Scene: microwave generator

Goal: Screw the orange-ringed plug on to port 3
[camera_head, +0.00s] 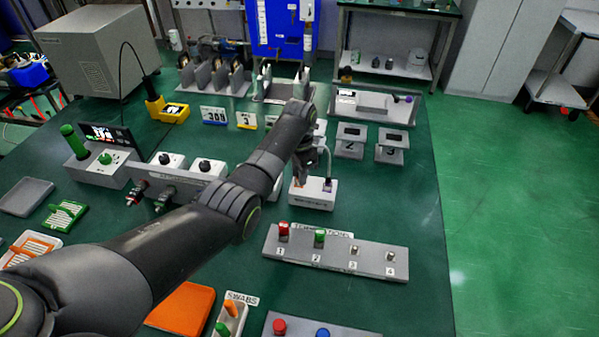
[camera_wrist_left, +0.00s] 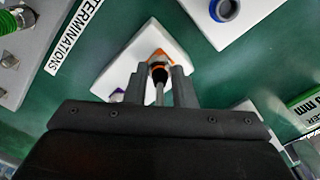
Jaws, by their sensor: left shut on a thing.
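My left gripper (camera_wrist_left: 158,78) is shut on a slim dark plug (camera_wrist_left: 159,76) with an orange ring, over a white block (camera_wrist_left: 135,62). I cannot tell whether the plug touches the block. In the head view the left gripper (camera_head: 312,160) is partly hidden by its own arm, above the same white block (camera_head: 312,196), and the plug is not clear. A grey TERMINATIONS strip (camera_head: 335,254) is numbered 1 to 4. A red cap stands at 1 and a green cap at 2. Its position 3 (camera_head: 353,250) has a bare metal connector. My right gripper is not in view.
A blue-ringed socket (camera_wrist_left: 223,9) is on another white block. White blocks with dark knobs (camera_head: 204,165) stand left of my arm. Grey stands marked 2 (camera_head: 350,142) and 3 (camera_head: 391,146) are at the right. Green table is bare between them and the strip.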

